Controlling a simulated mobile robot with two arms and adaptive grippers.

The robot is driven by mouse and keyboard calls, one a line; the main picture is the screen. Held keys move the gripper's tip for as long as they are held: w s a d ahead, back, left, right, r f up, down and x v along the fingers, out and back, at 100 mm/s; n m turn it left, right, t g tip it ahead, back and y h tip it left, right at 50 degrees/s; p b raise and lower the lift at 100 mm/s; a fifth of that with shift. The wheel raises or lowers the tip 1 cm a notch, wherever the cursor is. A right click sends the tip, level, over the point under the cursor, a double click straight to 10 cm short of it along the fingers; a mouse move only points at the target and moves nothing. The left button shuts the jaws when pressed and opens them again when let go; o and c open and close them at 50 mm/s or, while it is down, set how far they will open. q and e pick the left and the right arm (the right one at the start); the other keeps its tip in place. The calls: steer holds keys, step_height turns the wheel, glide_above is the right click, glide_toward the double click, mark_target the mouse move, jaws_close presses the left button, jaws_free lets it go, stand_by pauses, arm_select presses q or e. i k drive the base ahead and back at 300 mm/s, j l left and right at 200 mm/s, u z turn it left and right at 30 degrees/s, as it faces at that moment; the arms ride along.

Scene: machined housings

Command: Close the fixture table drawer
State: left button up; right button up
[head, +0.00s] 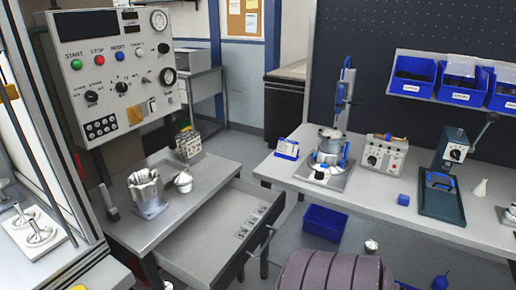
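The fixture table (190,208) stands left of centre, under the control panel. Its drawer (205,240) is pulled out toward the lower right, with its grey inside showing. The drawer has a dark front with a bar handle (266,252) on its outer face. Several small flat marked pieces lie along the inside near the front. The lower end of the drawer front runs close to the bottom of the picture. Neither of my grippers shows in the head view, and nothing is seen touching the handle.
A metal housing (147,193) and a small round pot (183,181) stand on the fixture table. A workbench (380,200) with tools is at right, a blue bin (325,222) below it. A ribbed dark object (335,272) fills the bottom edge. Some floor is clear behind the drawer.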

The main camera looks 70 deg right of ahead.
mark_target(203, 253)
steer(key=z, duration=1.95)
steer(key=k+j, duration=0.1)
steer(key=k, duration=0.25)
